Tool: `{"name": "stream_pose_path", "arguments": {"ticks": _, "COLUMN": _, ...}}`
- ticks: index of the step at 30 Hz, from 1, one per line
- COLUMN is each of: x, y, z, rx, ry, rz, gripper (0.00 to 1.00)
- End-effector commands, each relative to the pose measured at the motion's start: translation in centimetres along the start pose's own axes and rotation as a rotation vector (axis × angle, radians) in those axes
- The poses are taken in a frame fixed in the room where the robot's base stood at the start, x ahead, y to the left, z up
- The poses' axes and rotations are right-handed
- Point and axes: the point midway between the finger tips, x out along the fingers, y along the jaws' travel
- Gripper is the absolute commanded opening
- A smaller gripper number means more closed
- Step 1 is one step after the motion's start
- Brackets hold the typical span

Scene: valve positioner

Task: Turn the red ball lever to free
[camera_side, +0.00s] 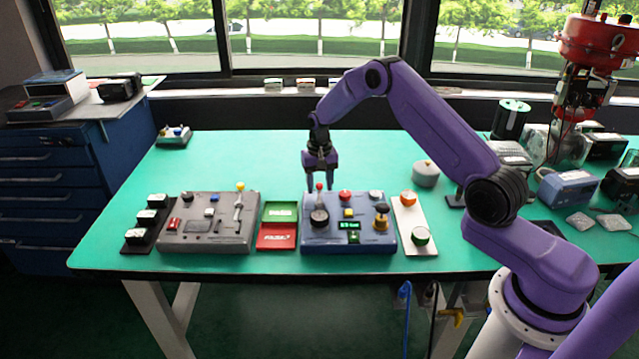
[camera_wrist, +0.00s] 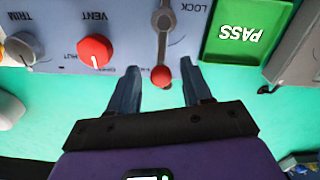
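The red ball lever stands on the blue panel box (camera_side: 330,245). In the wrist view its red ball (camera_wrist: 161,75) is at the end of a grey arm (camera_wrist: 162,45) that runs down from its pivot, near the panel's edge. The word LOCK is printed to the right of the pivot. Lettering beside the ball is partly hidden. My gripper (camera_wrist: 160,68) is open, with one finger on each side of the ball and a visible gap to both. In the side view my gripper (camera_side: 320,184) points down at the ball. I cannot tell whether the fingers touch the panel.
A red VENT knob (camera_wrist: 95,50) and a TRIM knob (camera_wrist: 20,48) sit left of the lever in the wrist view. A green PASS tray (camera_side: 280,211) and red tray (camera_side: 277,237) lie beside the box. A grey panel box (camera_side: 208,241) stands farther left.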

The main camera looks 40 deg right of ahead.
Motion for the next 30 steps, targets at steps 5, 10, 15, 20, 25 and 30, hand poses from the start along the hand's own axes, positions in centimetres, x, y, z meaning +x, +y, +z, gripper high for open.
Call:
{"name": "stream_pose_path", "arguments": {"ticks": 5, "x": -0.6, "y": 0.0, "z": 0.0, "rx": -0.001, "ry": 0.002, "rz": -0.001, "gripper": 0.49}}
{"name": "stream_pose_path", "arguments": {"ticks": 10, "x": -3.0, "y": -0.1, "z": -0.1, "rx": -0.001, "ry": 0.003, "rz": -0.001, "gripper": 0.49}}
{"name": "stream_pose_path", "arguments": {"ticks": 15, "x": -6.6, "y": -0.1, "z": -0.1, "rx": -0.001, "ry": 0.005, "rz": -0.002, "gripper": 0.49}}
{"name": "stream_pose_path", "arguments": {"ticks": 20, "x": -10.0, "y": 0.0, "z": -0.1, "rx": 0.000, "ry": 0.005, "rz": -0.002, "gripper": 0.49}}
{"name": "stream_pose_path", "arguments": {"ticks": 25, "x": -13.4, "y": 0.0, "z": -0.1, "rx": 0.000, "ry": 0.005, "rz": -0.002, "gripper": 0.49}}
{"name": "stream_pose_path", "arguments": {"ticks": 30, "x": -15.9, "y": 0.0, "z": -0.1, "rx": 0.000, "ry": 0.003, "rz": -0.001, "gripper": 0.49}}
